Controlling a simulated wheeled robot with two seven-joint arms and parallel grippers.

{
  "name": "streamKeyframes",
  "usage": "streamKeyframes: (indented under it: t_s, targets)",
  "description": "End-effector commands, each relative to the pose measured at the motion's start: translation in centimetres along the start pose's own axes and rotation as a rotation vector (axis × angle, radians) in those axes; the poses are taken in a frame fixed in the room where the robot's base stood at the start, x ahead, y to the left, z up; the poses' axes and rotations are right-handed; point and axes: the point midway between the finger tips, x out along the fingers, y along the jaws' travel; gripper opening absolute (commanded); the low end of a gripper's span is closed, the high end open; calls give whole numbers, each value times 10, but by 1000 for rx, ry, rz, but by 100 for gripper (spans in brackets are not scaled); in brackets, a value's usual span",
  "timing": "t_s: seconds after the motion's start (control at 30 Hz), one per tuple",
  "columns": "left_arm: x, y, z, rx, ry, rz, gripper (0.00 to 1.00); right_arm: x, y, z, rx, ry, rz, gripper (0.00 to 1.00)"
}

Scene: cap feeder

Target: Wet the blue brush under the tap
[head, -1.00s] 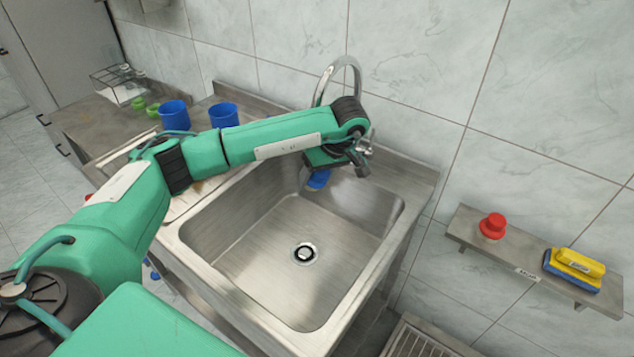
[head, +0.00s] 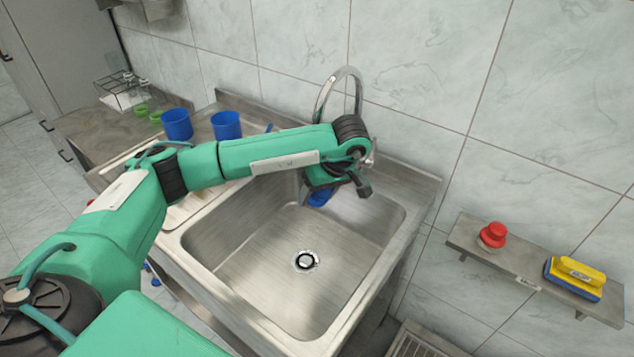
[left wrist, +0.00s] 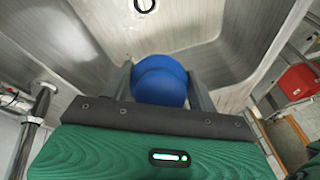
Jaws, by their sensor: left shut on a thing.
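The blue brush (left wrist: 160,82) shows in the left wrist view as a rounded blue shape between my two fingers. In the head view only a small blue part of it (head: 319,198) shows below my left gripper (head: 321,187). The gripper is shut on it and holds it inside the sink (head: 270,238), near the back wall and above the sink floor. The chrome tap (head: 341,76) arches up behind my left wrist; its outlet is hidden by the arm. My right gripper is not in view.
Two blue cups (head: 226,125) stand on the counter left of the sink, with green rings (head: 143,111) and a wire rack (head: 122,89) beyond. A wall shelf (head: 520,273) at right holds a red knob-like object (head: 493,235) and a yellow-and-blue brush (head: 576,277). The sink's front is clear.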

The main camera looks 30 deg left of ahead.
Motion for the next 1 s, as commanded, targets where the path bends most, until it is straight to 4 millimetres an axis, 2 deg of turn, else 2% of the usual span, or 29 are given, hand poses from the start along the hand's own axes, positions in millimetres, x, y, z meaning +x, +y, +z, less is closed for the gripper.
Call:
streamKeyframes:
  t_s: [0.57, 1.0]
  targets:
    - [-4, -25, 36, 1, 0, 0, 40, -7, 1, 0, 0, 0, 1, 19]
    - [-4, -26, 38, 0, 1, 0, 40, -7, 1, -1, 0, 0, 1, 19]
